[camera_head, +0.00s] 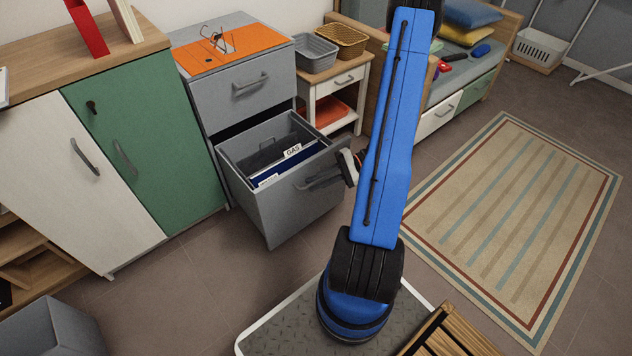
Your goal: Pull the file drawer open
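The grey file cabinet (250,103) stands at the back, left of the middle. Its lower file drawer (293,215) is pulled well out, and its inside shows folders with a label reading "GAS" (292,151). The drawer's front carries a dark bar handle (317,182). The upper drawer (232,98) is shut. My gripper (338,174) is at the right part of the lower drawer's handle, partly hidden behind my blue arm. Its fingers are small and dark here, and I cannot tell whether they are closed on the handle.
A green and white cupboard (150,140) stands left of the cabinet. A small side table (340,80) with a grey basket (316,52) and a wicker basket (342,40) stands to the right. A striped rug (520,220) covers the right floor. A grey bin (50,330) is at bottom left.

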